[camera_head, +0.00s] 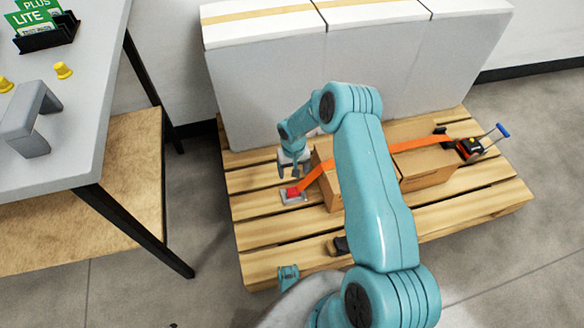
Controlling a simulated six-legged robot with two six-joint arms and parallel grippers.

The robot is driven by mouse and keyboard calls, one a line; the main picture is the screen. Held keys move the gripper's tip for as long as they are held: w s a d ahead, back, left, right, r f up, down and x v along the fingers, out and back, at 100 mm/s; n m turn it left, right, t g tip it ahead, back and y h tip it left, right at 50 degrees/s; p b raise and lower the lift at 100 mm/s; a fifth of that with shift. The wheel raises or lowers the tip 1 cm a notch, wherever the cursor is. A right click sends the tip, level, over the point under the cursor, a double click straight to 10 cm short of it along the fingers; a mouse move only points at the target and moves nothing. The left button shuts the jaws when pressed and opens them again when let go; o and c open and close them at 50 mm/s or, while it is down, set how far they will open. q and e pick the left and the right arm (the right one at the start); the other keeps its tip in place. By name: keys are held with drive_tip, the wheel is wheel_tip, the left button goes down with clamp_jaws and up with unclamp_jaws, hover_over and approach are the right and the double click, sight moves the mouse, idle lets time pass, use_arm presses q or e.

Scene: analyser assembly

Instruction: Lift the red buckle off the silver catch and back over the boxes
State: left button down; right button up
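The red buckle (293,191) sits at the silver catch (287,199) on the pallet's left part. An orange strap (318,172) runs from the buckle up over the brown boxes (424,166). My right gripper (293,171) is just above the buckle, pointing down, with its fingers apart and nothing seen between them. It looks clear of the buckle, but the exact gap is hard to judge. My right arm hides the middle of the boxes and strap. My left gripper is not in view.
The wooden pallet (262,262) carries large white boxes (262,75) behind the brown ones. A ratchet with a blue-tipped handle (485,143) is at the strap's right end. A dark object (338,245) lies near the front edge. A grey table (75,130) stands left.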

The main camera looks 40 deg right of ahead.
wheel_tip(320, 180, down, 12)
drive_tip(key=b, duration=0.4)
drive_tip(key=shift+a+f, duration=0.1)
drive_tip(key=shift+f, duration=0.05)
drive_tip(key=shift+f+b, duration=0.3)
drive_tip(key=shift+f, duration=0.25)
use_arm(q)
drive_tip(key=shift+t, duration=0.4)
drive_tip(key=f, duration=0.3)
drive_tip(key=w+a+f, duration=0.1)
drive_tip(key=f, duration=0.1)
use_arm(e)
drive_tip(key=c, duration=1.2)
drive_tip(key=shift+r, duration=0.1)
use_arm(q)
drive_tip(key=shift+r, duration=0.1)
use_arm(e)
drive_tip(key=shift+r, duration=0.1)
